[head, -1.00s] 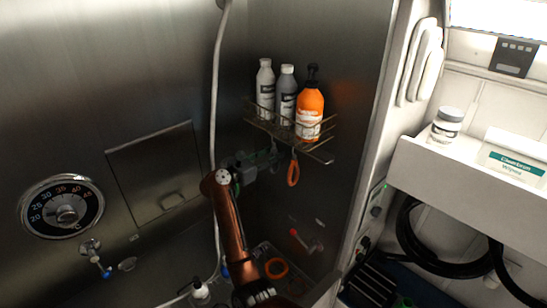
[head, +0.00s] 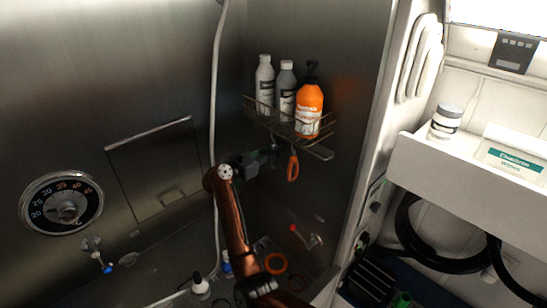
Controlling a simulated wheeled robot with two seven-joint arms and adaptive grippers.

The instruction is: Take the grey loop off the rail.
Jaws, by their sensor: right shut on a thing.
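My right gripper (head: 268,156) is below the wire shelf (head: 262,122) in the corner. It is shut on a dark grey thing at the shelf's front rail (head: 290,143), which looks like the grey loop (head: 273,149). The loop is small and dark here, and my gripper hides much of it. I cannot tell whether it still touches the rail. An orange loop (head: 293,168) hangs from the rail just to the right of my gripper. My left gripper is out of view.
A white bottle (head: 264,82), a grey bottle (head: 286,92) and an orange pump bottle (head: 309,107) stand on the shelf above. A pale hose (head: 214,90) hangs to the left. An orange ring (head: 275,263) lies below.

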